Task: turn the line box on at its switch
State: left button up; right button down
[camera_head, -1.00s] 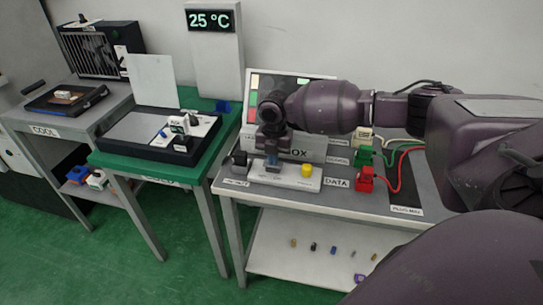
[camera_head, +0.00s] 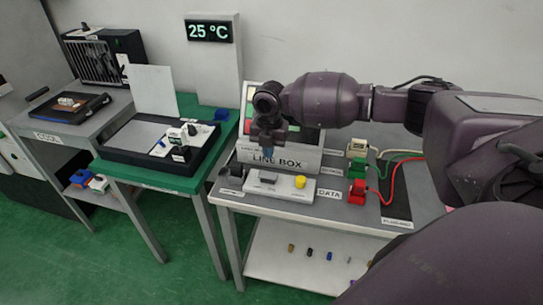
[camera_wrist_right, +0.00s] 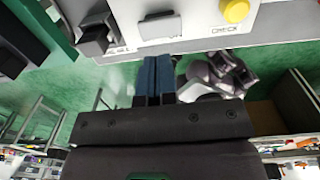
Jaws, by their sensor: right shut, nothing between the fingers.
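The line box (camera_head: 290,160) stands at the back of the grey table with its name on a sloped front. The white control strip (camera_head: 283,191) in front of it carries a grey switch piece (camera_head: 268,177) and a yellow button (camera_head: 300,182). A black block-like part (camera_head: 231,176) is at the strip's left end. My right gripper (camera_head: 268,152) is shut and empty, its blue fingers in front of the line box's sign, above the strip. The right wrist view shows the fingers (camera_wrist_right: 158,75) apart from the grey switch piece (camera_wrist_right: 160,26). My left gripper is out of view.
White, green and red plugs (camera_head: 357,190) with cables stand right of the strip. A green table (camera_head: 150,180) with a black tray is on the left, and a cooling station (camera_head: 75,125) is beyond it. Small parts lie on the lower shelf (camera_head: 290,270).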

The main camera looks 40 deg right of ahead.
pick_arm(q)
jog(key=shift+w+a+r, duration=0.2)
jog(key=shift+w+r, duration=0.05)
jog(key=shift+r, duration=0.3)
pick_arm(e)
notch_tip(320, 180, up, 7)
jog(key=shift+s+a, duration=0.15)
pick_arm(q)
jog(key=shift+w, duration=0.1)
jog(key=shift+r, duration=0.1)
pick_arm(e)
jog(key=shift+r, duration=0.1)
